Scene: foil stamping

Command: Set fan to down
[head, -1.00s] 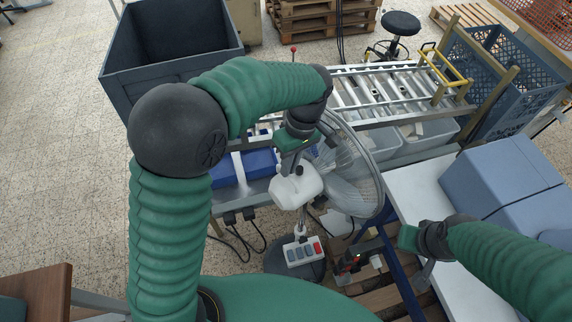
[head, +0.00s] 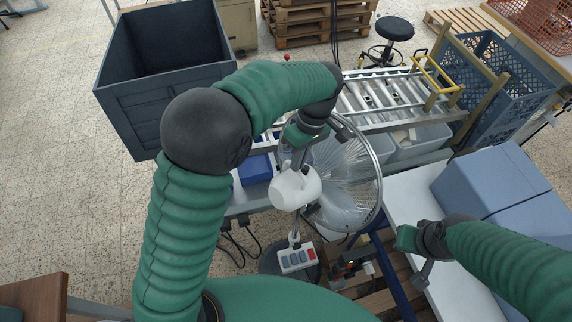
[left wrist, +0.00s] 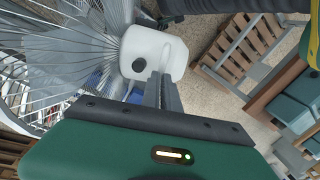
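The fan has a white motor housing (head: 296,188) and a round wire cage (head: 350,185) to its right. Its stand goes down to a control box (head: 297,257) with grey buttons and one red button. My left gripper (head: 297,160) is at the top of the housing. In the left wrist view, its two grey fingers (left wrist: 164,88) lie close together, with tips against or just over the white housing (left wrist: 152,52). A dark round knob (left wrist: 139,64) shows beside them. Whether anything is pinched between them is hidden. My right gripper (head: 424,270) hangs away from the fan; its finger opening is unclear.
A roller conveyor (head: 385,98) and grey bins stand behind the fan. A large dark bin (head: 165,105) is at the back left. A white table (head: 405,190) with blue-grey boxes (head: 490,180) is at the right. Pallets and cables lie on the floor below.

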